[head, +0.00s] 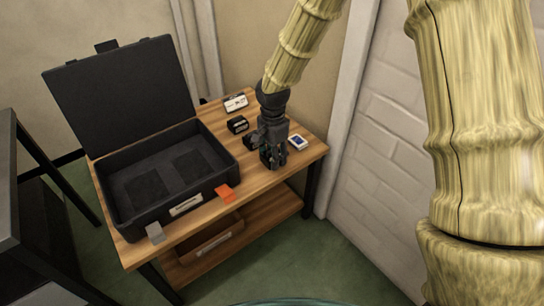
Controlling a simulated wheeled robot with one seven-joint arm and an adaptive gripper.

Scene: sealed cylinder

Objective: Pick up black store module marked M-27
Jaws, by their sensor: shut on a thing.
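My gripper (272,160) points down over the right part of the wooden table. It is shut on a dark block, mostly hidden by the fingers, and I cannot read any marking on it. A small black module (237,124) with a pale marking on its front sits on the table just left of and behind my gripper, apart from the fingers. Its marking is too small to read, so I cannot tell which of the two is M-27.
An open black case (225,170) with a raised lid (125,95) fills the table's left side. A white-labelled block (235,103) stands at the back. A blue and white card-like item (298,142) lies right of my gripper. An orange tag (225,193) is at the case front. A white brick wall rises at right.

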